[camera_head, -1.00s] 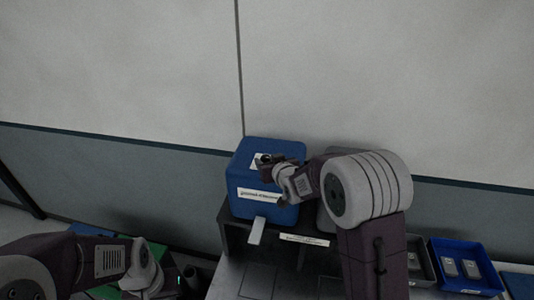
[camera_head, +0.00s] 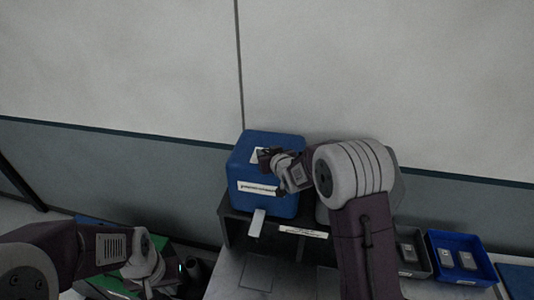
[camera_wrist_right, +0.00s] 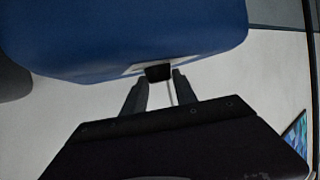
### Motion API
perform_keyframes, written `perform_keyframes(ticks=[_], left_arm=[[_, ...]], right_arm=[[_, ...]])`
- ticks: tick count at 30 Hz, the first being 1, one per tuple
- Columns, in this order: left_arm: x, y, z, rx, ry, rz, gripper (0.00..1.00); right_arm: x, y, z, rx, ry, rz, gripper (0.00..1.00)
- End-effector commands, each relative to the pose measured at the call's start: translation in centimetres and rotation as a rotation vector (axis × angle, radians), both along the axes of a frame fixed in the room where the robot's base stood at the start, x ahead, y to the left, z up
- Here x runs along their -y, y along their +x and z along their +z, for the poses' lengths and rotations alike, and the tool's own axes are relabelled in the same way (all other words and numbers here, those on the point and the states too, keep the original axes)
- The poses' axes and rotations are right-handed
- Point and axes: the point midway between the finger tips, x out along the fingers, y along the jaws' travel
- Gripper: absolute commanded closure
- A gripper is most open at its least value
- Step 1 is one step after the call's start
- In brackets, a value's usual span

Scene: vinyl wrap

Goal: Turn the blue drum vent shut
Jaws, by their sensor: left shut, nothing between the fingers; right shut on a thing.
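The blue drum (camera_head: 244,165) is a box-like container with a white label on its front. It stands on a dark stand and also fills the top of the right wrist view (camera_wrist_right: 120,30). My right gripper (camera_head: 265,158) is at the drum's upper front. In the right wrist view its fingers (camera_wrist_right: 159,80) are shut on a small black vent knob (camera_wrist_right: 158,71), which sits against a pale patch on the drum. The vent's angle is hard to tell. My left gripper (camera_head: 188,274) is low at the left, shut and empty, away from the drum.
A grey container (camera_head: 396,190) stands beside the drum, partly behind my right arm. A grey tray (camera_head: 411,274) and a blue tray (camera_head: 458,280) hold small grey items at the right. A white tag (camera_head: 257,223) hangs below the drum. The wall is close behind.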

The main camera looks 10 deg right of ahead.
Motion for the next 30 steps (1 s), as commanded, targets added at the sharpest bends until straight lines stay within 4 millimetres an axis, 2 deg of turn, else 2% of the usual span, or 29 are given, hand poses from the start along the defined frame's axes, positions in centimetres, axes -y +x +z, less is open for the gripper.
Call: perform_keyframes(ticks=[5, 13, 25, 26, 27, 30], left_arm=[[0.0, 0.0, -0.2, 0.0, 0.0, 0.0, 1.0], [0.0, 0.0, 1.1, 0.0, 0.0, 0.0, 1.0], [0.0, 0.0, 1.1, 0.0, 0.0, 0.0, 1.0], [0.0, 0.0, 1.1, 0.0, 0.0, 0.0, 1.0], [0.0, 0.0, 1.1, 0.0, 0.0, 0.0, 1.0], [0.0, 0.0, 1.1, 0.0, 0.0, 0.0, 1.0]], right_arm=[[0.3, 0.1, 0.0, 0.002, -0.002, 0.092, 1.0], [0.5, 0.1, 0.1, -0.001, -0.001, 0.234, 1.0], [0.4, 0.0, -0.2, -0.006, 0.0, 0.258, 1.0], [0.4, 0.0, -0.2, -0.006, 0.0, 0.258, 0.58], [0.4, 0.0, -0.2, -0.006, -0.001, 0.258, 0.47], [0.4, 0.0, -0.2, -0.005, -0.001, 0.258, 0.45]])
